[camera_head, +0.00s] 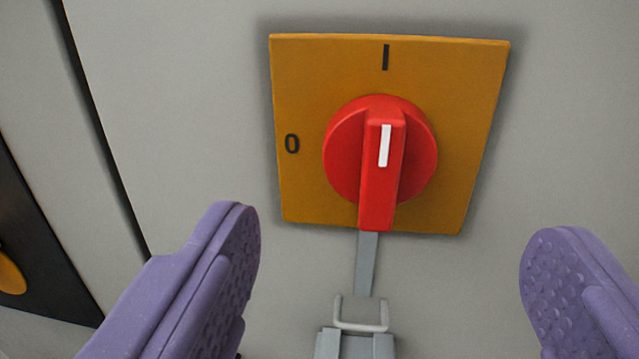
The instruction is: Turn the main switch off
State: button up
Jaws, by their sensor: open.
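The main switch is a red rotary knob (381,165) on a yellow-orange plate (460,130) on a grey panel. The plate has a black I mark at the top and a 0 at the left. The knob's grip bar stands upright, and its white line points up at the I mark. My gripper (390,250) shows as two purple ribbed fingers at the lower left and lower right. It is open and empty, with its fingers wide apart on either side below the knob, and no contact with the knob shows.
A dark vertical seam (103,130) runs down the panel at left. A black area with a yellow-orange part (10,272) is at the left edge.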

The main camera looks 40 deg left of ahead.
aim_at(383, 174)
jog(key=b+x, duration=0.1)
jog(key=x, duration=0.6)
jog(key=shift+a, duration=0.1)
jog(key=shift+c, duration=0.2)
jog(key=c, duration=1)
